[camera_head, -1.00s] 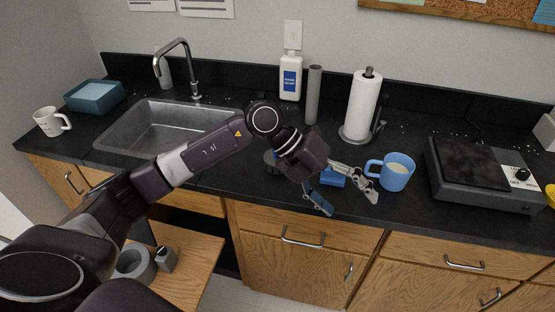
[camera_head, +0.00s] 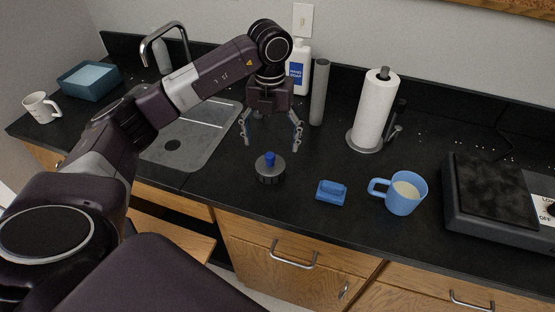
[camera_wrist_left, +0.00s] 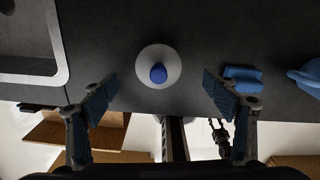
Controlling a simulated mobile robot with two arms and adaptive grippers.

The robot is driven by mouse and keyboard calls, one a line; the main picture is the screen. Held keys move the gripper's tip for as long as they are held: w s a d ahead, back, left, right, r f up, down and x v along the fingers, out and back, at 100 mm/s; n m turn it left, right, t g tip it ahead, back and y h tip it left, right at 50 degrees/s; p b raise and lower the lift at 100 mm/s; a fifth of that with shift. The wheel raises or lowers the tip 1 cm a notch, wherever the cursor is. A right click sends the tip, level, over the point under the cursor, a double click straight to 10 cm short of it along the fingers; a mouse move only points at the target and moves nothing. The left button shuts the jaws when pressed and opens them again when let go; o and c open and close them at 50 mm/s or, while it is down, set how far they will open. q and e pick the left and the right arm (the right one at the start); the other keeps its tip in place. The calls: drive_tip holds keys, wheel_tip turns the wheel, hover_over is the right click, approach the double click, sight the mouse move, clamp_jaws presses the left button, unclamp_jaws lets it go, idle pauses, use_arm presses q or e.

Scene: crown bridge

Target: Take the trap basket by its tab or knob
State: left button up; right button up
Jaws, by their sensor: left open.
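The trap basket (camera_head: 270,174) is a short round grey metal piece with a blue knob (camera_head: 269,158) on top. It stands on the black counter, right of the sink.
A blue sponge-like block (camera_head: 331,192) and a blue mug (camera_head: 402,193) stand right of the basket. The sink (camera_head: 205,140) is to the left. A soap bottle (camera_head: 299,68), grey cylinder (camera_head: 319,92) and paper towel roll (camera_head: 374,110) stand behind. A hotplate (camera_head: 495,190) is far right.

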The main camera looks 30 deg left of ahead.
sight(270, 155)
use_arm(q)
drive_tip(key=f+p, duration=0.1)
drive_tip(key=s+f+p, duration=0.1)
drive_tip(key=f, duration=0.1)
drive_tip(key=shift+s+f, duration=0.2)
drive_tip(key=shift+f, duration=0.05)
drive_tip(key=f, duration=0.1)
drive_tip(key=f+p, duration=0.1)
drive_tip(key=shift+w+f, duration=0.2)
drive_tip(key=shift+f, duration=0.35)
drive_tip(key=c, duration=1.4)
use_arm(e)
drive_tip(key=s+r, duration=0.1)
drive_tip(key=s, duration=0.1)
drive_tip(key=s+r, duration=0.1)
drive_tip(key=r, duration=0.1)
drive_tip(key=shift+s, duration=0.4)
